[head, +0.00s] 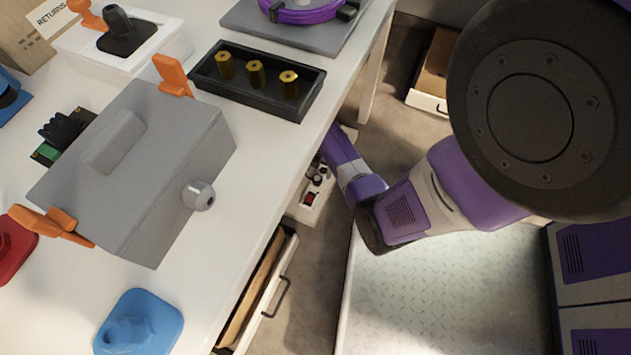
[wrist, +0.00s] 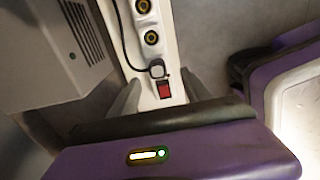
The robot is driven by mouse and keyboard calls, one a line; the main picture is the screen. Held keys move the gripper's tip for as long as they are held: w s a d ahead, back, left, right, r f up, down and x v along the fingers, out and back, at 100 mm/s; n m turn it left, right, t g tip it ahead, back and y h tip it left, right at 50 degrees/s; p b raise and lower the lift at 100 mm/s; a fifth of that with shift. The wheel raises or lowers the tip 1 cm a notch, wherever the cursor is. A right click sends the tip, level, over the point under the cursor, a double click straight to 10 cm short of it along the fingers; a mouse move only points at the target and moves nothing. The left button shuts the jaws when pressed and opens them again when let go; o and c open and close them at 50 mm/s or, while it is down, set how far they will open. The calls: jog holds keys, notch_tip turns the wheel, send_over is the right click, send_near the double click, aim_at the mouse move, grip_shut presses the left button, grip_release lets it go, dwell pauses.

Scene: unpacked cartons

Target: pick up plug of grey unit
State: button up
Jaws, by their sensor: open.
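A small grey-white plug (wrist: 157,69) with a dark cord sits on a pale strip (wrist: 166,45) in the wrist view, just above a red switch (wrist: 164,90). Its cord runs up along the strip's left side and out of view. A grey vented housing (wrist: 45,45) stands to the left; whether it is the grey unit and the cord's far end cannot be told. My gripper (wrist: 160,92) is open, its grey fingers on either side of the strip near the switch, with the plug slightly beyond them. Contact with the strip cannot be told. In the head view the fingers are not clear.
The strip (head: 303,208) shows below the white table's edge in the head view. Two round sockets (wrist: 151,38) lie beyond the plug. An open drawer (head: 262,290) juts out nearby. The table holds a large grey box (head: 150,160) and a black tray (head: 300,105).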

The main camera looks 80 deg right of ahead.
aim_at(317, 178)
jog(key=shift+w+f+b, duration=0.15)
jog(key=shift+f+b, duration=0.9)
jog(key=shift+f, duration=0.55)
jog(key=shift+w+f+b, duration=0.15)
jog(key=shift+f+b, duration=0.9)
jog(key=shift+f, duration=0.5)
jog(key=shift+r, duration=0.1)
grip_shut()
